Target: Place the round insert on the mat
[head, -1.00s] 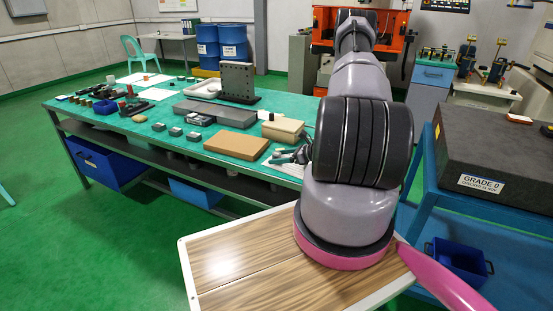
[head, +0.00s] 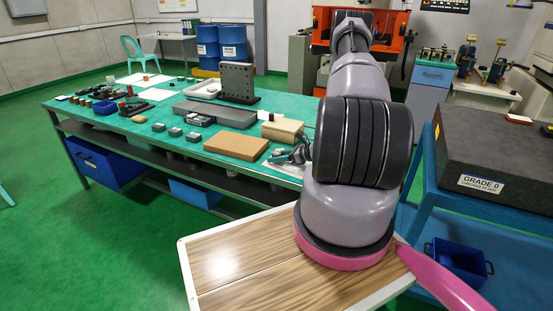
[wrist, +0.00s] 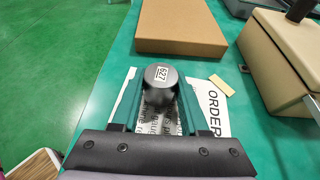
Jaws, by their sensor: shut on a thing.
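The round insert (wrist: 160,76) is a dark grey cylinder with a white label reading 627, seen from above in the wrist view. My gripper (wrist: 160,100) is shut on it, with one teal finger on each side. A printed sheet (wrist: 212,108) with the word ORDER lies under the gripper; I cannot tell if the insert touches it. In the head view my gripper (head: 291,155) is over the near right edge of the green bench, and the insert cannot be made out there. The green bench top (head: 130,133) is visible; I cannot tell which surface is the mat.
A flat brown box (wrist: 181,26) lies just beyond the gripper. A beige case (wrist: 283,55) stands to the right, and a small yellowish strip (wrist: 221,85) lies on the sheet. Several small grey blocks (head: 175,132) sit farther left. The bench edge is close on the left.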

